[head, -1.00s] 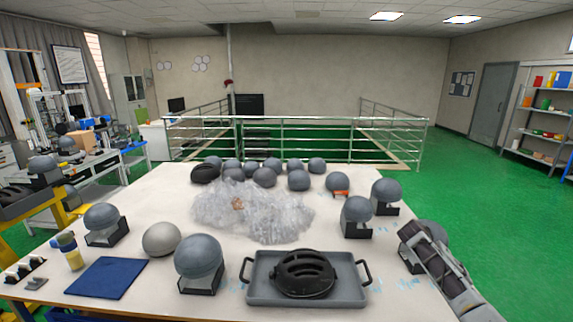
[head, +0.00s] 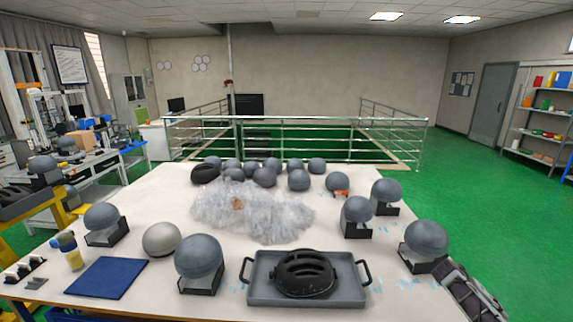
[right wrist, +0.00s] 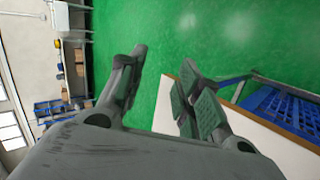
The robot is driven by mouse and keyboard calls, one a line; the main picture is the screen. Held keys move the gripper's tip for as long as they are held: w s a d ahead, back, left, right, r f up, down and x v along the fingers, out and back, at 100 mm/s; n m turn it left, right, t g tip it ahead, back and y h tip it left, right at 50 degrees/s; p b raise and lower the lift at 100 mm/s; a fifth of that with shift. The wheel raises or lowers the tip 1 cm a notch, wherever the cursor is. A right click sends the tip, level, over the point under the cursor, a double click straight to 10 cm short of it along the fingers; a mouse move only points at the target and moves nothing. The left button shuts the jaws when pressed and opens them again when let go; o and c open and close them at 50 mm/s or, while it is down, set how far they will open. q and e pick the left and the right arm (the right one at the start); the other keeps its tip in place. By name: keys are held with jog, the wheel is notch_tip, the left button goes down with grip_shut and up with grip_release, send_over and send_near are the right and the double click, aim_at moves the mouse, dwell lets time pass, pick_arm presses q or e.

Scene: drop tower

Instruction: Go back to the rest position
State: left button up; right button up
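My right gripper (head: 450,274) is at the lower right corner of the white table (head: 395,290) in the head view, with its arm leaving at the bottom edge. My left gripper is in neither view. A black vented helmet (head: 304,274) rests in a grey handled tray (head: 260,299) at the table's front middle.
A grey dome on a stand (head: 425,238) stands close beside my right gripper. Other domes (head: 199,256) line the table around a heap of clear plastic (head: 255,210). A blue mat (head: 105,278) lies front left. Green floor (head: 500,220) is open to the right.

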jog(key=s+d+f+n+t+y, duration=0.1)
jog(key=s+f+n, duration=0.1)
jog(key=s+f, duration=0.9)
jog(key=s+d+f+n+t+y, duration=0.1)
jog(key=s+d+f+n+t, duration=0.15)
jog(key=s+f, duration=0.9)
jog(key=s+f+n+y, duration=0.1)
jog(key=s+f, duration=0.7)
jog(key=s, duration=0.4)
jog(key=s+f+n+y, duration=0.2)
jog(key=s+f, duration=0.7)
jog(key=s, duration=0.4)
jog(key=s+a+f+y, duration=0.1)
jog(key=a+f, duration=0.2)
jog(key=a, duration=1.2)
jog(key=s+a+f+m+y, duration=0.1)
jog(key=a+f, duration=0.3)
jog(key=a, duration=1.1)
jog(key=s+a+f+m+y, duration=0.1)
jog(key=a+f+y, duration=0.2)
jog(key=a, duration=1.2)
jog(key=shift+f, duration=0.65)
